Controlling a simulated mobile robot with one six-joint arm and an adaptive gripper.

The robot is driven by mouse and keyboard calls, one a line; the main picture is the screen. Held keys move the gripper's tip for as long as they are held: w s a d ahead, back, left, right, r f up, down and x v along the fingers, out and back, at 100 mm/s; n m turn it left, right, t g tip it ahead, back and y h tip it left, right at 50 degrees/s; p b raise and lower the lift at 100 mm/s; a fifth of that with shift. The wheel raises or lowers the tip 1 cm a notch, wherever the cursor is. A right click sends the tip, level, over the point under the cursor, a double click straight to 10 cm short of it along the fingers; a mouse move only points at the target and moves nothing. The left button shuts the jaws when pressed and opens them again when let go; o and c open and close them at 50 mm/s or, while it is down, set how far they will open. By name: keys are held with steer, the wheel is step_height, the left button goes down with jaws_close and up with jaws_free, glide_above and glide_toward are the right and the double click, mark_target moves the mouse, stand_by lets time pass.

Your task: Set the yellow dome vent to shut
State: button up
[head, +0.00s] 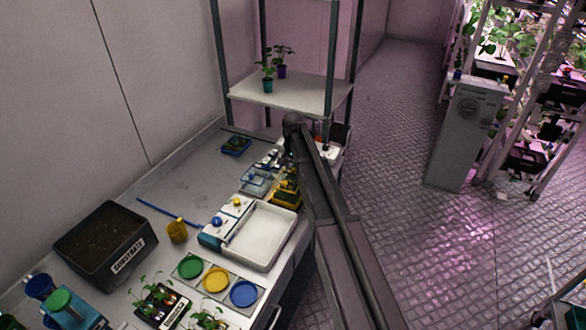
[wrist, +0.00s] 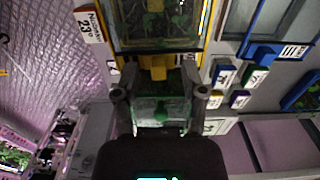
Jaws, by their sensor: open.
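In the wrist view a yellow-framed clear dome (wrist: 158,45) with green plants inside lies beyond my fingertips. A yellow tab (wrist: 158,68) stands out from its near edge; I cannot tell whether this is the vent or how it is set. My gripper (wrist: 160,95) is open, its two fingers apart, with the tab a little ahead between them. A clear box with a green knob (wrist: 160,113) shows between the fingers, nearer the palm. In the head view the yellow dome (head: 286,195) sits on the bench, partly covered by my arm. My fingertips are hidden there.
A blue-framed clear box (head: 256,180) is beside the yellow dome. A white tray (head: 262,238) is in front of it. A shelf (head: 290,93) with small potted plants stands behind. Small labelled blocks (wrist: 223,75) lie to the right in the wrist view.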

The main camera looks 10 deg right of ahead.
jaws_close()
steer(key=shift+s+d, duration=0.8)
steer(key=shift+d, duration=0.35)
jaws_free()
